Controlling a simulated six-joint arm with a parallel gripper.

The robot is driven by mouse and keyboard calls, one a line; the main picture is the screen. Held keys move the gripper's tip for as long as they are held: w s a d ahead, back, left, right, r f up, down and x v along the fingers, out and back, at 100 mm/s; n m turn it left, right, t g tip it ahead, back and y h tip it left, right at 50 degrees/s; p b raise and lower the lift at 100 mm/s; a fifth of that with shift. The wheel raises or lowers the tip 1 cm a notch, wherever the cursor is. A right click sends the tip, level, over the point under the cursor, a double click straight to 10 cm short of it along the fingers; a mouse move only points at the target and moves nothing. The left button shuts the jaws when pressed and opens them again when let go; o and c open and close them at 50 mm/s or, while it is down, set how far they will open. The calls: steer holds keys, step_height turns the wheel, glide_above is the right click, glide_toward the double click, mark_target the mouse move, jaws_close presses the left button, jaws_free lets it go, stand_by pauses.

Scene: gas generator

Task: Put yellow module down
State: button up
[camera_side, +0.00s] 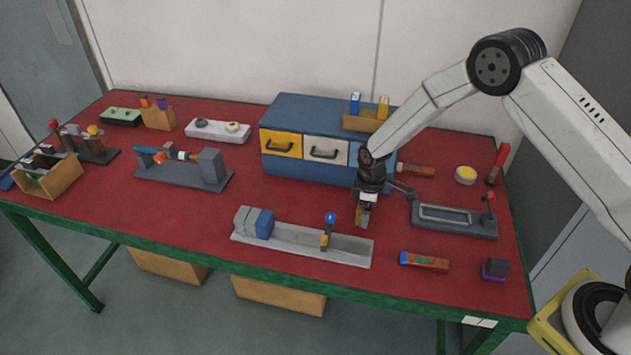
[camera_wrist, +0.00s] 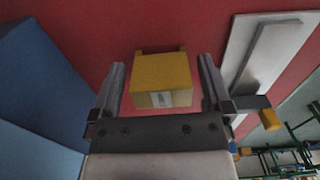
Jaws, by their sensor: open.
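The yellow module (camera_wrist: 162,76) is a small box with a grey mark on its near face. In the wrist view it sits between my two fingers, with red gaps on both sides. In the side view my gripper (camera_side: 366,208) points down over the red table, between the blue drawer cabinet and the grey rail. The module shows there as a small yellowish piece (camera_side: 361,217) at the fingertips, partly hidden by them. My gripper is open around the module. Whether the module rests on the table is hard to tell.
The blue drawer cabinet (camera_side: 300,112) stands behind my gripper. The grey rail (camera_side: 288,239) with a blue-knobbed lever (camera_side: 329,222) lies in front. A dark fixture (camera_side: 455,231) with a red-knobbed lever is close on the right. An orange cylinder (camera_side: 425,262) lies front right. Bare table lies left of my gripper.

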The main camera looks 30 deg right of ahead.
step_height(320, 180, up, 10)
steer(key=shift+r, duration=0.55)
stand_by(0.6)
steer(key=s+d+r+m+t, duration=0.1)
steer(key=s+r+m, duration=0.3)
steer(key=s, duration=0.6)
steer(key=s+d+r+m+t, duration=0.1)
steer(key=s+r+m, duration=0.3)
steer(key=s, duration=0.7)
steer(key=shift+d+m+t, duration=0.3)
steer(key=shift+d+m, duration=0.2)
steer(key=shift+d, duration=0.3)
